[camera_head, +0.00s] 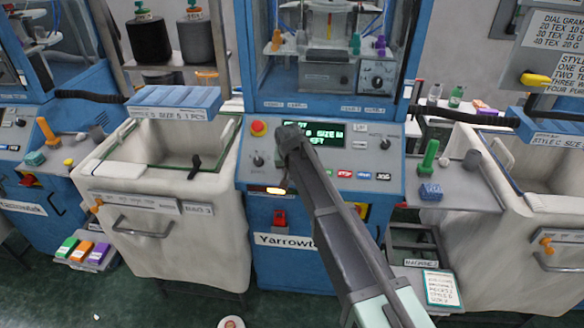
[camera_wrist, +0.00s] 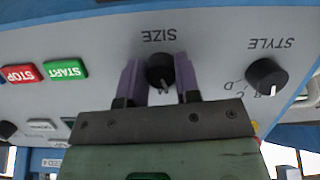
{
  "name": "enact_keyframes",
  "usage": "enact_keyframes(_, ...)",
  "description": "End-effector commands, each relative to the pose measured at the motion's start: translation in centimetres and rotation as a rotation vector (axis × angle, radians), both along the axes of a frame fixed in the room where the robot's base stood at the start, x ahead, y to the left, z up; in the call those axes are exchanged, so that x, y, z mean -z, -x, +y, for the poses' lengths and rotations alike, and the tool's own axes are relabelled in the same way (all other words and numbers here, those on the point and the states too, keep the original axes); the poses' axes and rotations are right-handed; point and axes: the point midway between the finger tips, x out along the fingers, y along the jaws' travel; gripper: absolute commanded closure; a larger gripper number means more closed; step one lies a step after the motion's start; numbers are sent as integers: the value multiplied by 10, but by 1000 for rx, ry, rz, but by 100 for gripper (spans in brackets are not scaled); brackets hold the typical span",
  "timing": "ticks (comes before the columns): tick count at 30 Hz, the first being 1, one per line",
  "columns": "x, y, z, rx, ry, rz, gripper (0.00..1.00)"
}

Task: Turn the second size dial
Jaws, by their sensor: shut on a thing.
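In the wrist view, which shows the panel upside down, the black SIZE dial (camera_wrist: 160,72) sits between the two purple fingers of my gripper (camera_wrist: 158,80). The fingers are shut on its sides. Its white pointer mark is toward the letter M. The black STYLE dial (camera_wrist: 267,76) is to the right, apart from the fingers. In the head view my arm reaches over the middle machine's blue-framed panel (camera_head: 375,187) and hides the SIZE dial. The STYLE dial also shows there (camera_head: 258,160). The green-text display (camera_head: 328,137), partly covered by my arm, shows SIZE M.
A green START button (camera_wrist: 66,70) and a red STOP button (camera_wrist: 20,74) are on the same panel. A red emergency button (camera_head: 258,128) is at its upper left. A cream bin (camera_head: 168,247) stands left of the machine, and a grey side shelf (camera_head: 468,190) is at right.

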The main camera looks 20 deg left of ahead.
Motion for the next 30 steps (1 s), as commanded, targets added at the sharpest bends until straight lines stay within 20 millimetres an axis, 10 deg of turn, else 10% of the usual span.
enact_keyframes(30,0,2,0,-370,284,-58,93)
